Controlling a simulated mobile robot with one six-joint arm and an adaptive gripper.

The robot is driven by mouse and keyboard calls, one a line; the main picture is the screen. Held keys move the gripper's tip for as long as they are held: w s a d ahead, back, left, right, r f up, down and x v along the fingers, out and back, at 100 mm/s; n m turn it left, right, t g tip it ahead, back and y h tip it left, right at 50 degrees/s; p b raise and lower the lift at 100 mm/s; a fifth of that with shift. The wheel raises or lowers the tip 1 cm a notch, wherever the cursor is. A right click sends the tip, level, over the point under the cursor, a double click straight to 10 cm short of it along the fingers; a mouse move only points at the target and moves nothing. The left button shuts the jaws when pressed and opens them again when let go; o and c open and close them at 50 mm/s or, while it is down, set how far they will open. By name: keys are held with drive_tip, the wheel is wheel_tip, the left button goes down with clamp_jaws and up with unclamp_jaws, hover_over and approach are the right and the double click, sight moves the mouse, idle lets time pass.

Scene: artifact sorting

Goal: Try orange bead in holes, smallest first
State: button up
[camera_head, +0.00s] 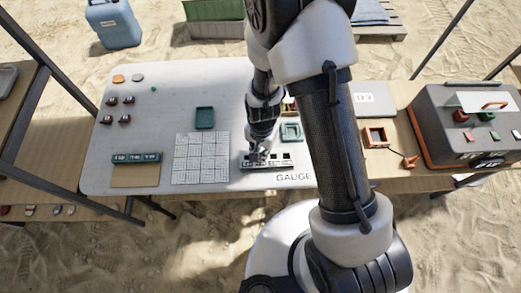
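The gauge plate (287,163), a dark strip with a row of light-rimmed square holes, lies near the table's front edge, above the printed word GAUGE. My gripper (259,157) points down at the left part of this plate. Its fingers are too small and dark to show whether they are open or shut, or hold anything. I cannot make out an orange bead at the gripper or in the holes. A flat orange piece (118,78) lies at the table's far left corner; I cannot tell whether it is a bead.
A white grid mat (201,158) lies left of the gauge. Green trays stand behind the mat (204,117) and right of my gripper (291,132). Several small dark red pieces (111,101) lie at left. An orange tray (376,136) and a grey case (465,125) stand at right.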

drive_tip(key=shift+f, duration=0.1)
idle(0.8)
drive_tip(key=o, duration=0.9)
drive_tip(key=o, duration=0.4)
drive_tip(key=shift+r+p, duration=2.6)
drive_tip(key=shift+r, duration=0.45)
